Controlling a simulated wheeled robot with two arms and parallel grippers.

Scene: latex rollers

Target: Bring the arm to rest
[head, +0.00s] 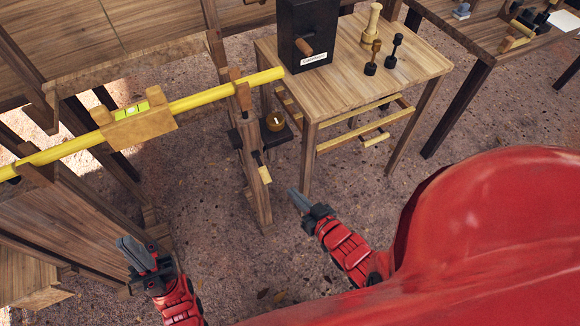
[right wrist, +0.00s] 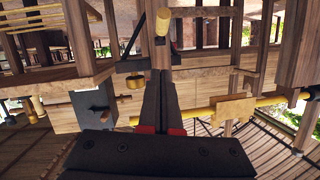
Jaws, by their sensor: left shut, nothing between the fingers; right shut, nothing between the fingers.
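My left gripper (head: 132,252) is shut and empty at the lower left of the head view, in front of a wooden structure. My right gripper (head: 296,198) is shut and empty near the middle, over the dirt floor. It points toward the upright wooden post (head: 253,185) and is apart from it in the head view. In the right wrist view the closed fingers of my right gripper (right wrist: 162,100) show at the centre, with nothing between them.
A yellow bar (head: 205,97) with a wooden block (head: 138,129) spans the wooden frames at left. A wooden table (head: 345,80) holds a black box (head: 306,30) and small turned pieces. Another bench (head: 480,40) stands at upper right. Bare ground lies between them.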

